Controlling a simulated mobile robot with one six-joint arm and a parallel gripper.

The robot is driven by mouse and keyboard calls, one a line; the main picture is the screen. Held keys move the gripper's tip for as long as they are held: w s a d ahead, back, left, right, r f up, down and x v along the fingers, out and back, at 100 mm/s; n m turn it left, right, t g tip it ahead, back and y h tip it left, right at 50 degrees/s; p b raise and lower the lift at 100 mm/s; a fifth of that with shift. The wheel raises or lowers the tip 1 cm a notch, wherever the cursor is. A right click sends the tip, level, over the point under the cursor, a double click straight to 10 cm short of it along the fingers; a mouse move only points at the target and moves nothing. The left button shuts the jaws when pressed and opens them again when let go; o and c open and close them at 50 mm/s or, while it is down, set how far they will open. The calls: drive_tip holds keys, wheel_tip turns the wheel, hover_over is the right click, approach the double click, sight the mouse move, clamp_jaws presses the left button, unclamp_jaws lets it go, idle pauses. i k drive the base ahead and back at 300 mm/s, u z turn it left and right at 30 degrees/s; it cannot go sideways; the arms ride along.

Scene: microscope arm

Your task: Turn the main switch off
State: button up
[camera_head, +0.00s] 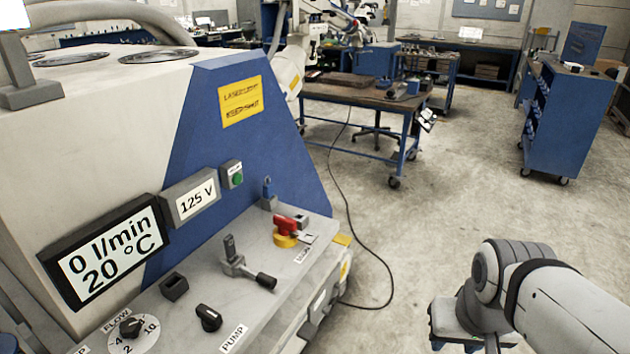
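The main switch looks to be the red rotary handle on a yellow round base (286,232), on the sloping grey panel of the machine at the left. A small white label lies beside it, too small to read surely. My gripper (468,325) is low at the right, at the end of my white arm, well apart from the switch and to the right of the panel. Its lower part is cut off by the picture's bottom edge, so its fingers do not show clearly. Nothing touches the switch.
The panel also carries a grey lever (240,262), a PUMP knob (208,318) and a FLOW dial (131,328). Displays read 0 l/min, 20 °C (108,252) and 125 V (195,198). A green button (238,178) sits above. A black cable crosses the open floor (440,210).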

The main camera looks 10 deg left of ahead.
sight(286, 226)
drive_tip(key=u, duration=0.4)
drive_tip(key=i, duration=0.9)
drive_tip(key=u, duration=0.75)
